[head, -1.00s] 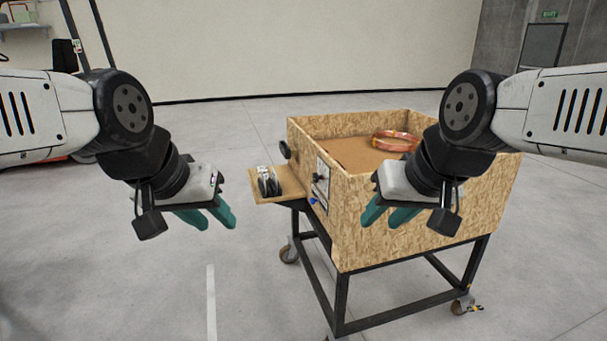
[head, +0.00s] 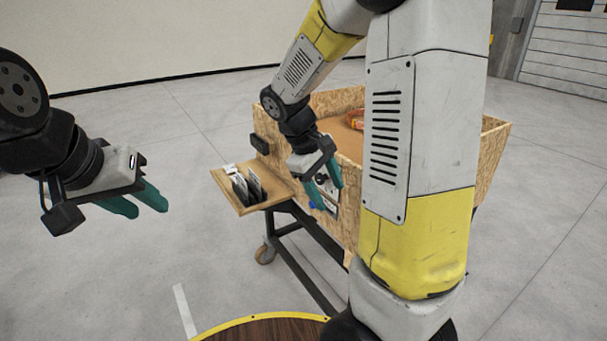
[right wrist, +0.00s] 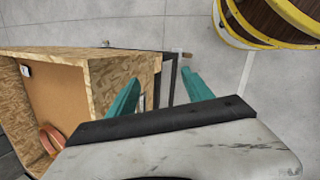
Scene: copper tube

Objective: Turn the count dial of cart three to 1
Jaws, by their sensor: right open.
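The cart (head: 490,150) is a chipboard box on a black wheeled frame. A pale panel (head: 328,204) on its left-hand side carries a dark knob and a blue knob (head: 313,205); the dark knob is partly hidden by my fingers. No dial number is readable. My right gripper (head: 336,180) is open just in front of this panel; I cannot tell whether it touches the knob. In the right wrist view its teal fingers (right wrist: 162,88) are spread, with nothing visible held. My left gripper (head: 142,207) hangs open and empty over the floor at the left.
A wooden side shelf (head: 240,200) with dark upright items (head: 245,186) juts out left of the panel. A black handle-like part (head: 259,143) sits above it. A copper coil (head: 355,119) lies in the box, also visible in the right wrist view (right wrist: 51,138). Floor at left is clear.

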